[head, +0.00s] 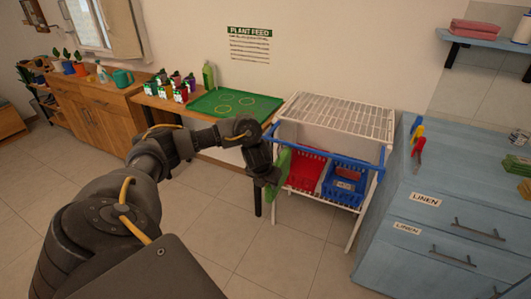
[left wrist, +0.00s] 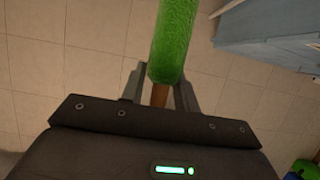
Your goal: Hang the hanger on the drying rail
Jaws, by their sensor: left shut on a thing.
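My left gripper (head: 266,178) is beside the left front of a white wire rack and is shut on a brown part of the hanger. A green fuzzy cover (head: 283,172) hangs from it, seen close up in the left wrist view (left wrist: 174,45), with a short brown piece (left wrist: 160,95) between the fingers. The hanger's hook cannot be made out. A blue rail (head: 325,155), apparently the drying rail, runs along the rack's front above the baskets. The green cover is near the rail's left end; I cannot tell whether they touch. My right gripper is not in view.
A red basket (head: 306,170) and a blue basket (head: 344,182) sit in the rack under its white wire top (head: 340,115). A blue drawer cabinet (head: 445,200) stands close on the right. A green tray (head: 235,103) lies on the wooden table behind. Floor in front is clear.

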